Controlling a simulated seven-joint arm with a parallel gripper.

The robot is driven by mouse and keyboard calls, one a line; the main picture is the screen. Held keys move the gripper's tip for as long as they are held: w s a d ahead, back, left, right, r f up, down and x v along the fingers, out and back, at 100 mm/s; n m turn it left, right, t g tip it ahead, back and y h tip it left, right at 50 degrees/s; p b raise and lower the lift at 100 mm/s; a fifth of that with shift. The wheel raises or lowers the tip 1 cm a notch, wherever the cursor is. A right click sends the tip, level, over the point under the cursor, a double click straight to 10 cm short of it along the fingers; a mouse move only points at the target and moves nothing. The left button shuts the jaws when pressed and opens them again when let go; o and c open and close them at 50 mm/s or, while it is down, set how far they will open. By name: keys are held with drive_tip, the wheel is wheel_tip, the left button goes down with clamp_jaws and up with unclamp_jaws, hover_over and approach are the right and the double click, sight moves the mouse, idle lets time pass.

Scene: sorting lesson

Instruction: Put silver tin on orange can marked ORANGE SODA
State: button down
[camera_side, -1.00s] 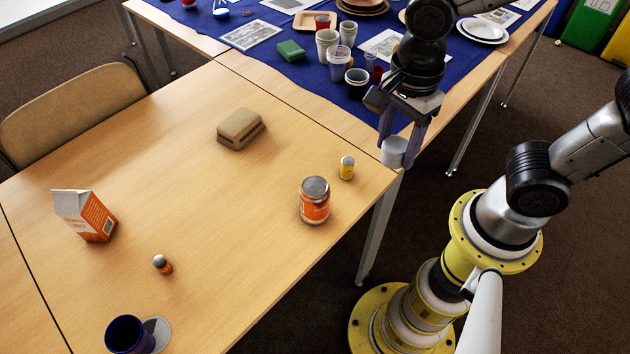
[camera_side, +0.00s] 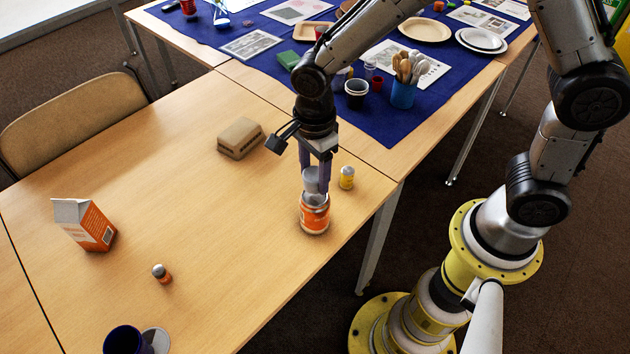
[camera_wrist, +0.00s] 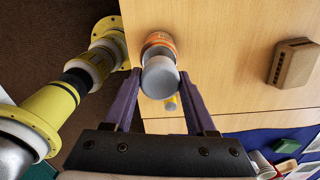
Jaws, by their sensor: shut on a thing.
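The silver tin (camera_side: 311,181) is between the fingers of my gripper (camera_side: 316,178), which is shut on it. The orange can (camera_side: 314,219) stands upright on the wooden table, with the tin directly above its grey top in the side view. I cannot tell whether the tin touches the can. In the wrist view the tin (camera_wrist: 160,78) sits between my two purple fingers and covers part of the orange can (camera_wrist: 158,40) behind it. The wording on the can is too small to read.
A small yellow container (camera_side: 346,178) stands close right of the can. The table's middle is clear.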

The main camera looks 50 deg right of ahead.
sight(315, 184)
drive_tip(key=shift+f, duration=1.4)
drive_tip(key=shift+f, duration=0.1)
drive_tip(key=shift+c, duration=1.1)
unclamp_jaws()
